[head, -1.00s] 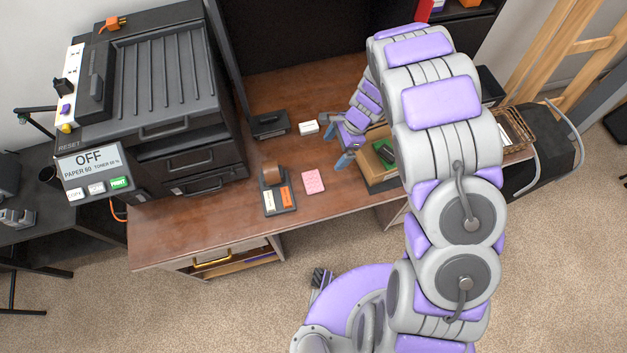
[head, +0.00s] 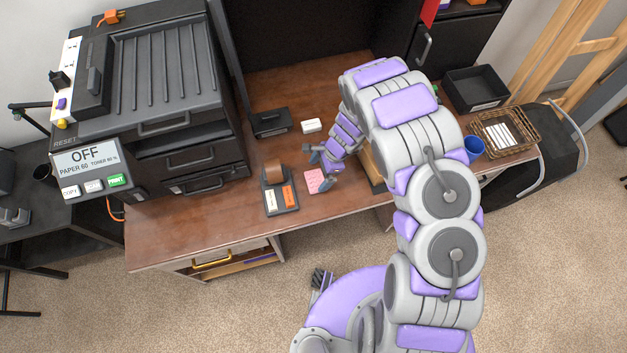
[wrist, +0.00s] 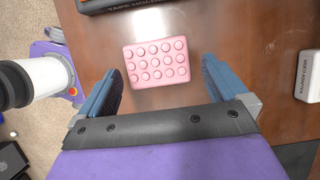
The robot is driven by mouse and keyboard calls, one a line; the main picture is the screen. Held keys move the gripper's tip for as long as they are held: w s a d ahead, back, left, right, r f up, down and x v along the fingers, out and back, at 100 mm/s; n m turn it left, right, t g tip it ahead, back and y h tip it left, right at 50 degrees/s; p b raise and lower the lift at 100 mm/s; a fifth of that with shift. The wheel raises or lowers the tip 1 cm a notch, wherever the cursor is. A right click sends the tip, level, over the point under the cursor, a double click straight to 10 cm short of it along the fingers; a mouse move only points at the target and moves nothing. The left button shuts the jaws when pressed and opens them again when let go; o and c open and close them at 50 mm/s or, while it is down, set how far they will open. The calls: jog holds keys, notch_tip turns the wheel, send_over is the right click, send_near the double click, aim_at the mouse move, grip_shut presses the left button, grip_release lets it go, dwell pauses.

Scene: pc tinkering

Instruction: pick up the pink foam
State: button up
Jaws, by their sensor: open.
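The pink foam (head: 315,181) is a small flat pink block lying on the brown desk. In the wrist view the pink foam (wrist: 157,62) shows a top with rows of round bumps. My gripper (head: 316,169) is over the foam in the head view and hides part of it. In the wrist view my gripper (wrist: 158,75) is open, with one blue finger on each side of the foam's near edge. The foam lies slightly beyond the fingertips, and no contact shows.
A black tape holder (head: 279,190) stands just left of the foam. A white box (head: 311,125) lies behind it. A large black printer (head: 165,100) fills the left. A blue cup (head: 473,149) and a wicker basket (head: 505,132) are at the right. The desk's front left is clear.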

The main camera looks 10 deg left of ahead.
aim_at(316, 181)
jog(key=shift+s+f, duration=0.2)
jog(key=shift+f, duration=0.9)
jog(key=shift+d+f, duration=0.15)
jog(key=shift+s, duration=0.1)
jog(key=shift+c, duration=0.2)
jog(key=shift+a, duration=0.35)
jog(key=c, duration=0.4)
jog(key=shift+d, duration=0.15)
jog(key=c, duration=0.3)
